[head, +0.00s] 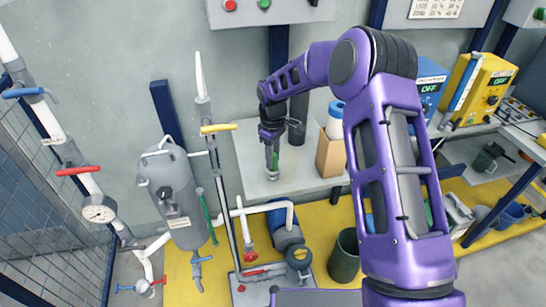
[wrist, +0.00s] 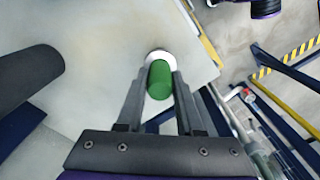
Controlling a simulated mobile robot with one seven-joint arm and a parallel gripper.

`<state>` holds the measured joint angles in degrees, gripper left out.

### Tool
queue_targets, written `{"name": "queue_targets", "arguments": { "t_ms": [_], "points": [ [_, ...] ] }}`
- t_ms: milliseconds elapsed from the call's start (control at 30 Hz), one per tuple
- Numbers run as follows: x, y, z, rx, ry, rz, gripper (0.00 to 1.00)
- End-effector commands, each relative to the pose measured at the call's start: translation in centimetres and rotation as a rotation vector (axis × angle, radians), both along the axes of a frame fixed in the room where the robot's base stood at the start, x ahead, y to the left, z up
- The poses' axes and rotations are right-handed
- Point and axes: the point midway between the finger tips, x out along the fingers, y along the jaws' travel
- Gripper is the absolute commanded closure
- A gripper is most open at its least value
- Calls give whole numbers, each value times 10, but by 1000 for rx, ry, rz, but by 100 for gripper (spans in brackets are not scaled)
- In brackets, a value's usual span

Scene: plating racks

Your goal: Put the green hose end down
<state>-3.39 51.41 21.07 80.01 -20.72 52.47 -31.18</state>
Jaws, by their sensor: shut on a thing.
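The green hose end (head: 275,159) is a short green cylinder, seen nearly end-on in the wrist view (wrist: 160,80). My gripper (head: 271,162) points down over the pale bench top (head: 250,148) and is shut on it, with one finger on each side in the wrist view (wrist: 159,85). A pale round piece (wrist: 158,56) shows just past the green cylinder, against the bench top. I cannot tell whether the hose end touches the bench. No trailing hose can be made out.
A dark cylinder (wrist: 25,78) stands left of my gripper in the wrist view. In the head view, a cardboard box (head: 330,155) stands to the right on the bench. Pipes and a grey tank (head: 172,195) are at left. Bare bench surrounds the gripper's left side.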

Motion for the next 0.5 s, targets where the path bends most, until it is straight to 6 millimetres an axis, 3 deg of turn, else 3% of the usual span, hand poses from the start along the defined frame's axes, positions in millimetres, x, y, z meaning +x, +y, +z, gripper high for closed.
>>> {"name": "queue_targets", "arguments": {
  "t_ms": [300,333,500],
  "points": [
    [1,0,-3,0,-2,0,100],
    [0,0,-3,0,-1,0,60],
    [0,0,-2,0,-1,0,34]
  ]
}}
